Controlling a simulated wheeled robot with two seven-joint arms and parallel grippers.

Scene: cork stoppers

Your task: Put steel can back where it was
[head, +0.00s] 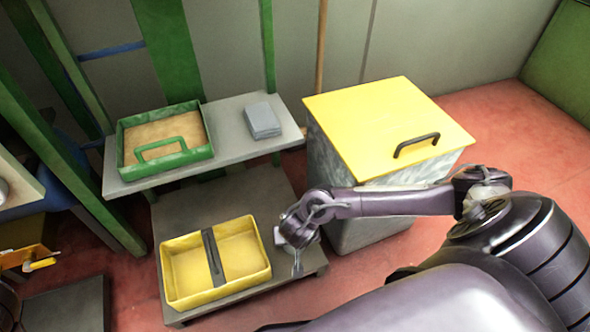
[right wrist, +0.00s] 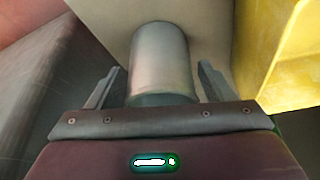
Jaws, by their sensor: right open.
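The steel can (right wrist: 160,55) is a plain grey cylinder in the right wrist view. It stands out between the two fingers of my right gripper (right wrist: 162,82), which is open with a gap showing on each side of the can. The can's near end is hidden behind the gripper's body. In the head view my right gripper (head: 297,266) is over the right end of the low grey shelf, beside the yellow tray (head: 214,296). The can cannot be made out clearly there.
The yellow tray's wall (right wrist: 275,50) is close on the right in the right wrist view. A green tray (head: 125,150) and grey cloths (head: 262,120) lie on the upper shelf (head: 240,148). A bin with a yellow lid (head: 370,120) stands right of the shelves, beyond my right arm.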

